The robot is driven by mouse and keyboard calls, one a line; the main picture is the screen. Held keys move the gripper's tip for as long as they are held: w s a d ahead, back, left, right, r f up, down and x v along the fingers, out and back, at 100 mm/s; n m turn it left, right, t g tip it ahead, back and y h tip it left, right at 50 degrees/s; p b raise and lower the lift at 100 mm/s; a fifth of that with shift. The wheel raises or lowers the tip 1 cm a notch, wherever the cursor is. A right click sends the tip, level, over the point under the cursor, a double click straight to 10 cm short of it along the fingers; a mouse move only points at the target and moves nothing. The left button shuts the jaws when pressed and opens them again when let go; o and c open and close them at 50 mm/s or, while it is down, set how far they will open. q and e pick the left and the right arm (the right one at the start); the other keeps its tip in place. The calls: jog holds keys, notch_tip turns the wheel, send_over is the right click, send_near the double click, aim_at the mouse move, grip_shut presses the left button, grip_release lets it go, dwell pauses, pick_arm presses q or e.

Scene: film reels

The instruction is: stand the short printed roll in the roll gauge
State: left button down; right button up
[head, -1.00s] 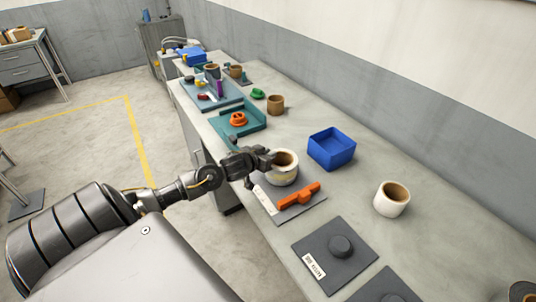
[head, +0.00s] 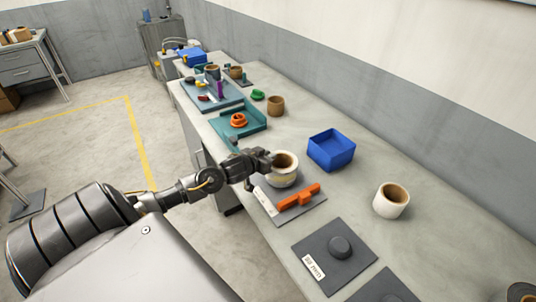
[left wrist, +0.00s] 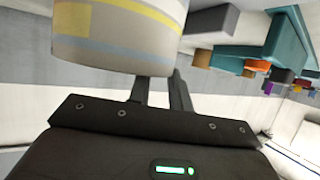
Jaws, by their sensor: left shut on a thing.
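The printed roll (head: 285,178) is white with a brown core; in the left wrist view the printed roll (left wrist: 115,40) shows a yellow stripe and a grey-blue band. My left gripper (head: 268,160) is shut on its wall from the left. The roll is over the far part of a grey plate (head: 316,207) with an orange bar piece (head: 298,196) and a white label strip, which looks like the roll gauge. I cannot tell whether the roll's bottom touches the plate. My right gripper is not in view.
A plain white roll (head: 391,200) stands at the right, and a blue bin (head: 331,150) behind. A grey plate with a round peg (head: 340,247) is nearer. A brown roll (head: 276,106) and a teal tray (head: 257,118) stand farther back. Bench surface between them is clear.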

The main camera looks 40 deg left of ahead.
pick_arm(q)
jog(key=shift+r+p, duration=0.15)
jog(key=shift+p, duration=0.15)
jog(key=shift+f, duration=0.5)
dwell(0.4)
jog(key=c, duration=1.6)
grip_release()
jog(key=shift+o, duration=0.2)
jog(key=shift+s+f, duration=0.1)
jog(key=shift+s+d+r+p, duration=0.1)
jog(key=shift+s+r+p, duration=0.2)
jog(key=shift+s, duration=0.1)
jog(key=p+v, duration=0.7)
jog(key=v, duration=0.3)
jog(key=shift+p, duration=0.3)
